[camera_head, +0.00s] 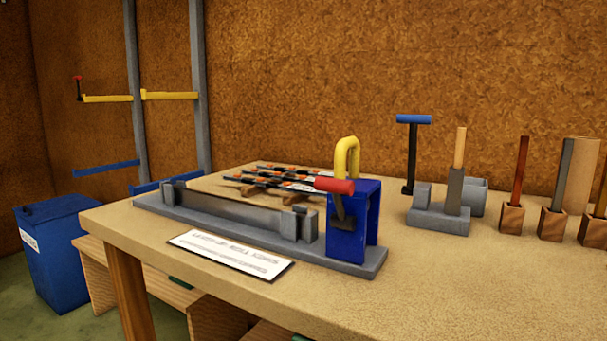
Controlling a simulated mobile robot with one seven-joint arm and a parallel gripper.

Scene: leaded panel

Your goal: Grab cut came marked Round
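Several thin dark strips (270,180) with orange and white marks lie side by side on the bench, behind the long grey fixture. They look like the cut cames. Their marks are too small to read, so I cannot tell which is marked Round. Their right ends are partly hidden behind the red-handled tool and the blue block. Small brown wooden supports (256,192) show under them. My gripper is not in view.
A grey fixture (225,216) with a blue block (346,245), a yellow-handled tool (347,152) and a red-handled tool (334,186) stands in front of the strips. A printed card (230,254) lies before it. Upright tools in holders (438,220) stand right. The front-right bench (470,295) is clear.

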